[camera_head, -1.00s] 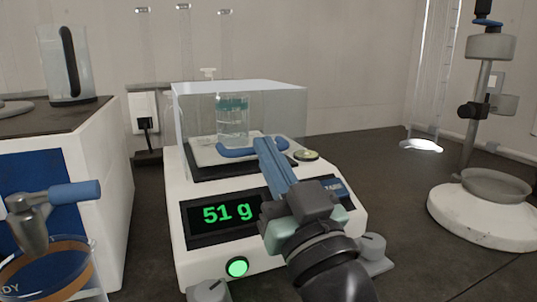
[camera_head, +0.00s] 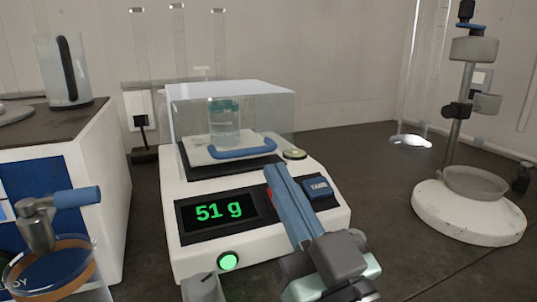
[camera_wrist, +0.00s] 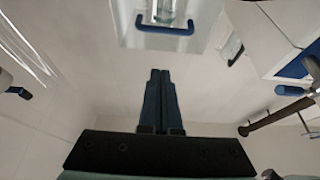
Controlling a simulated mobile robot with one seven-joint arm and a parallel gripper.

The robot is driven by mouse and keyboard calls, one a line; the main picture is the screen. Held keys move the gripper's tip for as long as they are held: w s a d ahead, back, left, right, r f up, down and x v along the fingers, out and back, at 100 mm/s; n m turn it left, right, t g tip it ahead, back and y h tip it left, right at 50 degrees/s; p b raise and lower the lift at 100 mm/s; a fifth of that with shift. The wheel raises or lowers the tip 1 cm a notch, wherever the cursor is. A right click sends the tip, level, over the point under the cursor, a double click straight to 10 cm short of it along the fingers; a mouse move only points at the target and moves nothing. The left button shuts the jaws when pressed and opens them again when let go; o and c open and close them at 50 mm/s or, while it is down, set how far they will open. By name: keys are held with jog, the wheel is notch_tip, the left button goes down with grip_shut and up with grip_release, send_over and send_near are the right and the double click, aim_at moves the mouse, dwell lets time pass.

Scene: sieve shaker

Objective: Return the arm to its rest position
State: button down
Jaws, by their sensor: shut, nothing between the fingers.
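My gripper (camera_head: 273,170) has two blue fingers held together with nothing between them. In the head view it is in front of the white balance (camera_head: 170,205), over the right part of its front panel. The fingers point up and left, short of the blue handle (camera_head: 245,150). In the wrist view, the gripper (camera_wrist: 160,75) shows its fingers side by side, with the blue handle (camera_wrist: 165,28) beyond their tips and a gap between. A clear beaker (camera_head: 224,130) with pale liquid stands inside the balance's glass shield. The balance display (camera_head: 217,211) reads 51 g.
A white machine (camera_head: 100,190) with a blue panel stands at left, with a clear jug (camera_head: 63,70) on top. A stand with a round white base (camera_head: 470,215) is at right. Dark bench between is free.

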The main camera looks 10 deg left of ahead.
jog(key=s+d+r+m+t+h+p, duration=0.2)
jog(key=s+d+r+m+t+h, duration=0.3)
jog(key=r, duration=0.6)
jog(key=s+r+m+t+h+p, duration=0.2)
jog(key=s+r+t+h, duration=0.1)
jog(key=r+h, duration=0.6)
notch_tip(320, 180, up, 38)
jog(key=y+p, duration=0.1)
jog(key=p, duration=3.5)
jog(key=shift+w+f+p, duration=0.25)
jog(key=shift+w+p, duration=0.05)
jog(key=shift+w, duration=0.15)
jog(key=shift+d, duration=0.1)
